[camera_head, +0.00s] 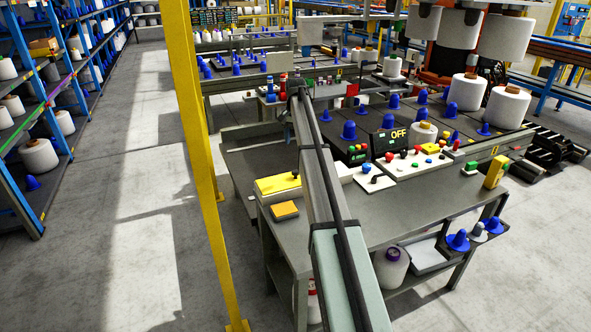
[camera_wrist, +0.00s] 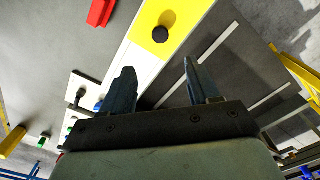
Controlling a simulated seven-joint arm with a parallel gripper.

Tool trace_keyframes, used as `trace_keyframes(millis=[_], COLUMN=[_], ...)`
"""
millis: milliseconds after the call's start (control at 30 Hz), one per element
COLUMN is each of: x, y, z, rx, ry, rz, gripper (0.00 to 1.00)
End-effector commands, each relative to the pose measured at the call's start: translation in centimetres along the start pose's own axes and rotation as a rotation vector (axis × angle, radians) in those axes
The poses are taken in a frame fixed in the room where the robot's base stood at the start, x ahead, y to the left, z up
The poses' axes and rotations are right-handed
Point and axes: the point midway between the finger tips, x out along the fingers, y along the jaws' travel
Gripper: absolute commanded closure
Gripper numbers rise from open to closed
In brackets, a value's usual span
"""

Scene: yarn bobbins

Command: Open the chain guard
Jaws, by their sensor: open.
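A yellow cover with a black round knob, which looks like the chain guard (camera_head: 275,185), lies flat on the grey workbench, left of my arm in the head view. In the wrist view the yellow cover (camera_wrist: 178,12) is at the top centre, its black knob (camera_wrist: 160,34) standing up from it. It looks closed, but I cannot tell for certain. My gripper (camera_wrist: 157,66) is open and empty, its two dark fingers apart and pointing toward the knob without visibly touching it. A white strip runs beside the yellow cover. In the head view my fingers are hidden.
A white switch panel (camera_head: 373,178) and a larger button panel (camera_head: 412,164) are right of my arm. A small orange-yellow block (camera_head: 285,210) lies in front of the cover. A yellow post (camera_head: 198,120) rises at left.

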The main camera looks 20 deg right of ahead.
Motion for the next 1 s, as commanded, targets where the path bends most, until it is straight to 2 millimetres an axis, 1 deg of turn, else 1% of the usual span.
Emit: trace_keyframes(millis=[167, 500, 700, 833, 1000], x=[2.1, 8.1, 11.1, 12.4, 13.4], y=[0.0, 0.0, -0.1, -0.1, -0.1], z=[0.1, 0.1, 0.1, 0.1, 0.0], rx=[-0.001, -0.003, -0.003, -0.003, -0.003], ry=[-0.001, -0.001, -0.001, 0.000, 0.001], rz=[0.001, 0.000, -0.001, -0.001, -0.001], gripper=[0.40, 0.40, 0.40, 0.40, 0.40])
